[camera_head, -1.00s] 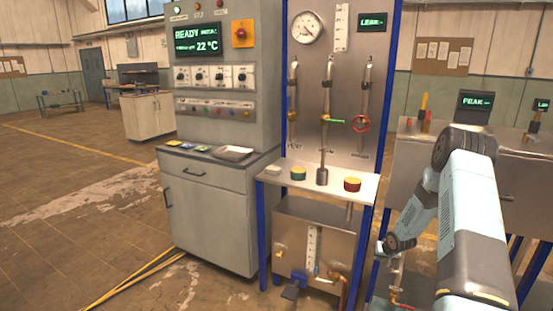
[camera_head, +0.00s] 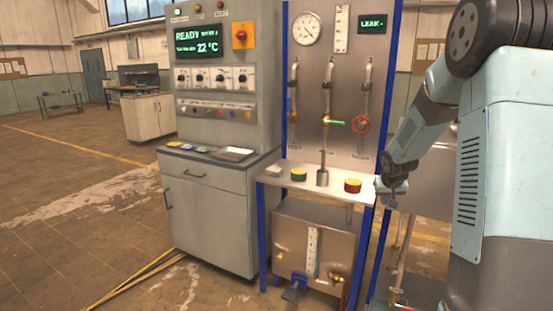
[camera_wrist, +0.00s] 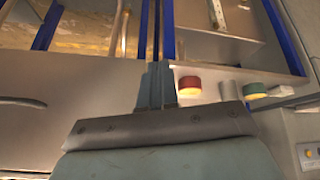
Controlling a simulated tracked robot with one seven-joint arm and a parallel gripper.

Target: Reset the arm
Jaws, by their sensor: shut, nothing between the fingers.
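My arm fills the right side of the head view, folded up with its large pale-blue links close to the camera. My gripper (camera_head: 393,198) hangs at the end of the arm, just right of the panel stand's shelf. In the wrist view my gripper (camera_wrist: 162,75) shows its two fingers together, with nothing between them. Whether it touches anything cannot be told, but it appears free.
A grey control cabinet (camera_head: 208,215) stands left. Open floor (camera_head: 60,220) lies further left.

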